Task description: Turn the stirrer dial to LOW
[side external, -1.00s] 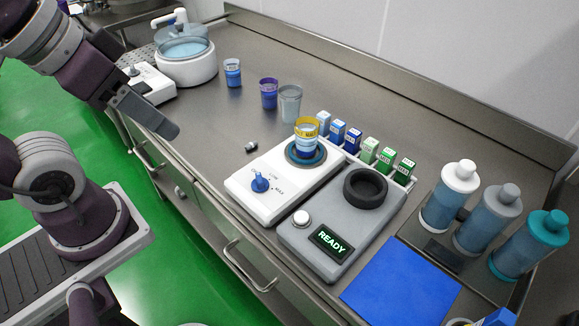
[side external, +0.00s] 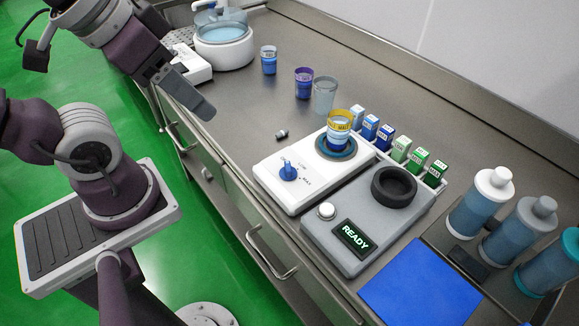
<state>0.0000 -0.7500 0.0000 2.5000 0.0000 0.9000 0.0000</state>
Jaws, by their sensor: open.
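The stirrer dial (side external: 289,171) is a blue knob on the white stirrer unit (side external: 325,185), towards its left front. Small markings surround it; MAX is readable on its right, and the others are too small to read surely. I cannot tell which mark the knob points at. A clear cup with a yellow band and blue contents (side external: 340,132) stands on the unit's round blue-rimmed plate. My gripper (side external: 203,106) is open, up and to the left of the dial, clear of it and holding nothing that I can see. Its finger gap is not clear from this side.
A grey unit (side external: 320,238) with a READY display stands right of the stirrer. Small cartons (side external: 402,150) line up behind. Cups (side external: 304,84) and a small dark cylinder (side external: 282,133) stand left. Bottles (side external: 481,202) and a blue mat (side external: 420,293) are at right.

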